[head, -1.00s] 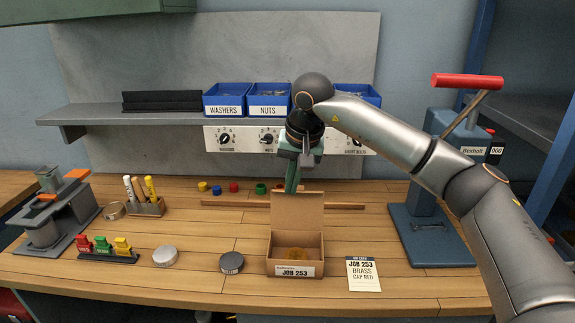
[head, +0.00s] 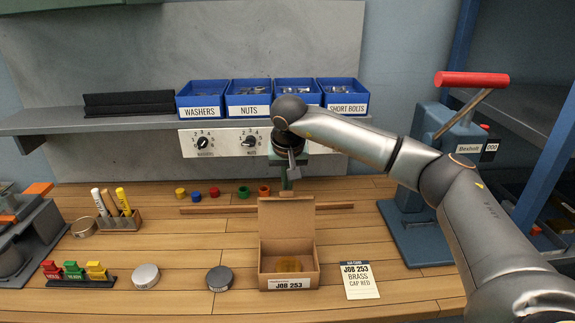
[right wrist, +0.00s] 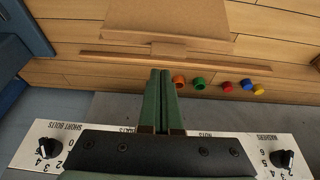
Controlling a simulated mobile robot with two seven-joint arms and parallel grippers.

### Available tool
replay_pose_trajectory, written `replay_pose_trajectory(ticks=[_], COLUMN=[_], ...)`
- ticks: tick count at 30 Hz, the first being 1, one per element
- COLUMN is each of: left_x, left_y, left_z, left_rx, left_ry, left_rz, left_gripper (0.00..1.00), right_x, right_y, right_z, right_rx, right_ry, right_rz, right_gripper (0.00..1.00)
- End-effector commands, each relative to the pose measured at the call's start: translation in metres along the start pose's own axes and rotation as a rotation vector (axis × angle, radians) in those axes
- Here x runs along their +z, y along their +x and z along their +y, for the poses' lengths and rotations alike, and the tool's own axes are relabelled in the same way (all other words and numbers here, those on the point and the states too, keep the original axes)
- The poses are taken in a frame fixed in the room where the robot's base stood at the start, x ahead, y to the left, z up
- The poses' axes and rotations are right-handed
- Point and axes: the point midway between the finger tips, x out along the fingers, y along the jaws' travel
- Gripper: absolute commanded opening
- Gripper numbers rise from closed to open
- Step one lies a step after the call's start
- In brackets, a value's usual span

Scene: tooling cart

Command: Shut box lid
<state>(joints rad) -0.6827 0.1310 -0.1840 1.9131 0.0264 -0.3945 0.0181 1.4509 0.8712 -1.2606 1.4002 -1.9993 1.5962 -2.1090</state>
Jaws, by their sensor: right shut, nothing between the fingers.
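A small brown cardboard box (head: 304,280) stands on the wooden bench with a "JOB 253" label on its front. Its lid (head: 286,222) is open and stands upright at the back. Something amber lies inside the box. My right gripper (head: 287,187) is shut and empty, pointing down behind the upright lid, its tips close to the lid's top edge in the head view. In the right wrist view the shut green fingers (right wrist: 161,75) point toward the lid (right wrist: 165,18), with a gap between them. My left gripper is not in view.
A wooden strip (head: 335,206) lies on the bench behind the box. Several coloured caps (head: 214,192) lie behind it to the left. Blue bins (head: 248,98) stand on the shelf above. A job card (head: 359,280) and a blue press (head: 415,225) are to the right.

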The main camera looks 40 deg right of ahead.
Motion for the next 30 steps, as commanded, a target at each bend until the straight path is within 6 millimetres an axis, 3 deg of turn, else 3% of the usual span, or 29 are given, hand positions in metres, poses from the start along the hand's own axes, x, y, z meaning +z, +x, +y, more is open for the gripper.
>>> replay_pose_trajectory(ticks=[1,9,30], left_x=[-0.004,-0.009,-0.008], left_y=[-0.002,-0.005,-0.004], left_z=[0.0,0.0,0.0], left_rx=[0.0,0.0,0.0], left_ry=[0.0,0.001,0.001], left_rz=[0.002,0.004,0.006], left_gripper=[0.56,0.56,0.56], right_x=[0.003,0.021,0.022], right_y=[-0.009,-0.022,-0.023], right_z=[0.0,0.0,0.004], right_rx=[-0.005,-0.004,-0.004], right_ry=[-0.001,0.0,0.002], right_rz=[0.005,0.004,0.018], right_gripper=[0.0,0.0,0.0])
